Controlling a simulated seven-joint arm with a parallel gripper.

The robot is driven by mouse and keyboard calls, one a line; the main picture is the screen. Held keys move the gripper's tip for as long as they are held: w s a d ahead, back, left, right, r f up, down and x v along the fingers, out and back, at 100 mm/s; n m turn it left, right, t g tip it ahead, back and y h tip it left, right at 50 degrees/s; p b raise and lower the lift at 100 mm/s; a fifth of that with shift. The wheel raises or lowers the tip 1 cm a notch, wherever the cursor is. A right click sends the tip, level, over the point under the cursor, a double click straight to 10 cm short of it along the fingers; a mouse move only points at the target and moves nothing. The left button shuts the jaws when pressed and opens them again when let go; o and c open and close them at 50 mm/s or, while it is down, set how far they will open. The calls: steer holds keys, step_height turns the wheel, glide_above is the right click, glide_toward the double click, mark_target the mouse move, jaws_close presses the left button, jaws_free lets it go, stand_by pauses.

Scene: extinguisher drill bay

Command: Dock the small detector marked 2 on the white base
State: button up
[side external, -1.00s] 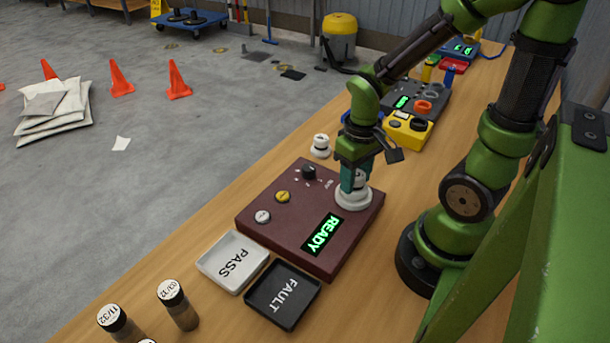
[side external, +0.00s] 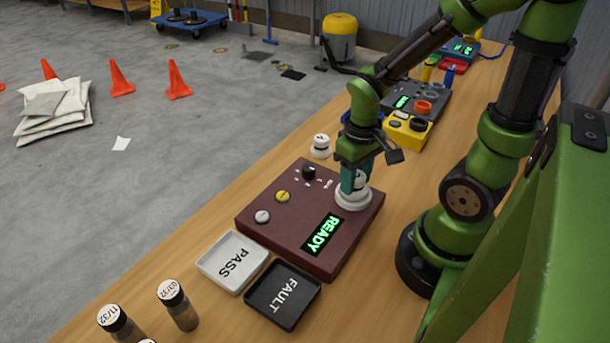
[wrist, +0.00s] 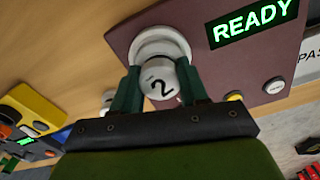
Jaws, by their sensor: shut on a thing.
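The small white detector marked 2 (wrist: 159,86) is between the fingers of my gripper (wrist: 158,92) in the wrist view, its number facing the camera. My gripper (side external: 354,183) is shut on it, low over the maroon test box. The white base (side external: 353,202) is a round white ring on the box's top, and it also shows in the wrist view (wrist: 160,37). The detector is at the base, partly hidden by my fingers. I cannot tell whether it is fully seated. The maroon box (side external: 262,226) has a green READY display (side external: 322,234).
A second small white detector (side external: 320,147) stands on the bench behind the box. A white PASS tray (side external: 222,270) and a black FAULT tray (side external: 268,312) lie in front. A yellow device (side external: 420,135) stands behind. Capped cylinders (side external: 179,309) stand at front left.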

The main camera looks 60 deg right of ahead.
steer(key=shift+r, duration=0.2)
stand_by(0.3)
steer(key=shift+r, duration=0.55)
steer(key=shift+r, duration=0.35)
stand_by(0.5)
steer(key=shift+r, duration=0.5)
steer(key=shift+f, duration=1.2)
stand_by(0.7)
steer(key=o, duration=0.8)
